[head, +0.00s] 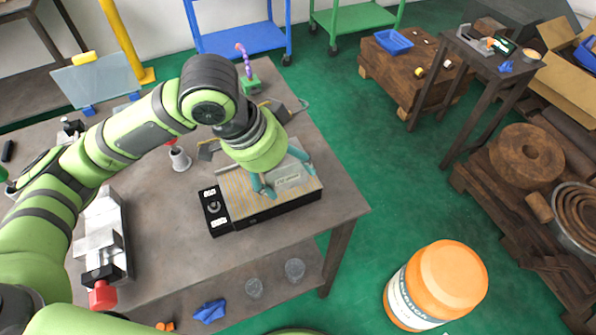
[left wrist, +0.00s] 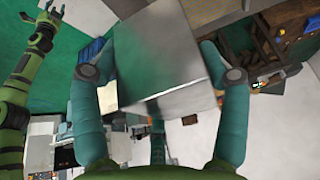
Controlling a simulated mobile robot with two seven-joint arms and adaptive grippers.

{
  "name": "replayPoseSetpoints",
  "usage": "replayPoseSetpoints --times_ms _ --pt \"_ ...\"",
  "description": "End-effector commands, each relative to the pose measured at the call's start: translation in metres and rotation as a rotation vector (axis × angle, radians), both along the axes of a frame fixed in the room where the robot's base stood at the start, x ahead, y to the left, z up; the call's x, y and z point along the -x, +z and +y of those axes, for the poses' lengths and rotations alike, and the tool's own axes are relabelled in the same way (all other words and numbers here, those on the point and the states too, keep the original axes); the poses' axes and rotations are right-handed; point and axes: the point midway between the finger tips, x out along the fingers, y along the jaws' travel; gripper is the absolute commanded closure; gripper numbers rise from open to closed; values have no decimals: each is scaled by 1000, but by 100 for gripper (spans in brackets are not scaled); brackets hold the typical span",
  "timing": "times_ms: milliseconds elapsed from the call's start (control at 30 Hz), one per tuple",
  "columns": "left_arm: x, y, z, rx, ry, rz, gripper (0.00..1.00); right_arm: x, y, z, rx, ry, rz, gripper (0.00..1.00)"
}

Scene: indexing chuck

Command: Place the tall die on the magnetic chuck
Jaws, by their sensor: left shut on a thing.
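The magnetic chuck (head: 240,203) lies on the table, a long flat block with a striped tan top, black sides and a dark control panel at its left end. My left gripper (head: 283,183) is over the chuck's right part, with its teal fingers pointing down. It is shut on a grey metal block, the tall die (head: 289,177). In the left wrist view the die (left wrist: 155,55) fills the space between the two fingers (left wrist: 160,85). The die's lower end is close to the chuck top; I cannot tell whether they touch.
A grey machine vise (head: 102,240) with a red-ended handle stands at the table's left front. A white-and-red item (head: 179,157) and a green base with a purple piece (head: 249,82) stand behind the chuck. An orange tub (head: 437,285) is on the floor at right.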

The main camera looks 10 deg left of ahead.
Motion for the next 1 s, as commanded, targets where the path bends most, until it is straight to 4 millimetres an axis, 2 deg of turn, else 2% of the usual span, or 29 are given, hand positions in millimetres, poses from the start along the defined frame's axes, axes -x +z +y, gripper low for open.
replayPoseSetpoints --times_ms 100,300,467,733,1000 --pt "-15 -10 18 3 6 -3 84 -1 4 0 0 -1 -2 60" --pt "-30 -24 35 5 2 -7 84 -2 7 -1 1 -2 -3 60" --pt "-33 -30 39 5 0 -7 84 -2 8 -1 1 -3 -4 60" --pt "-33 -62 39 4 0 -7 84 -2 14 -1 1 -3 -4 60" --pt "-33 -67 38 5 -1 -10 84 -3 14 -1 1 -3 -5 60"
